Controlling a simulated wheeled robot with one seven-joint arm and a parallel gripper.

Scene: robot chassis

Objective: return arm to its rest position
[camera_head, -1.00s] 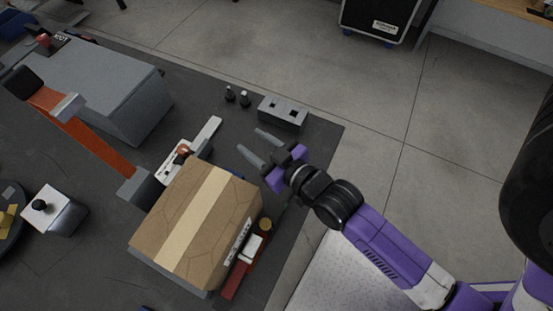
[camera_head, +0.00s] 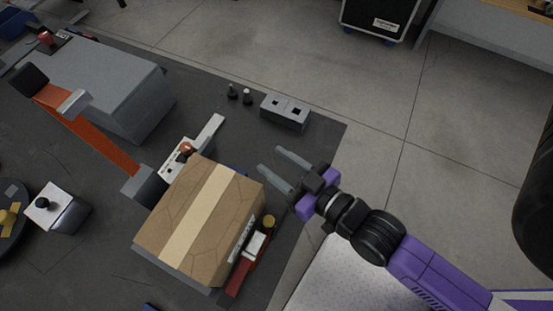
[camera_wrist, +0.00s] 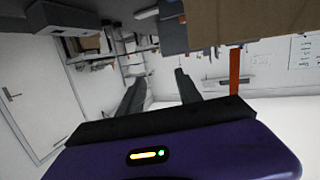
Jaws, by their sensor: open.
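My purple arm comes in from the lower right in the head view. My gripper (camera_head: 284,166) is over the right edge of the dark table, just right of a cardboard box (camera_head: 203,220). Its two grey fingers are apart and nothing is between them. The fingers also show in the wrist view (camera_wrist: 160,92), spread with a gap between them. The gripper points to the upper left in the head view and holds nothing.
A grey block with square holes (camera_head: 285,112) and two small black pegs (camera_head: 239,94) stand near the table's far edge. A red part (camera_head: 244,266) lies beside the box. A large grey case (camera_head: 100,85) is at upper left. Open floor (camera_head: 400,110) lies right of the table.

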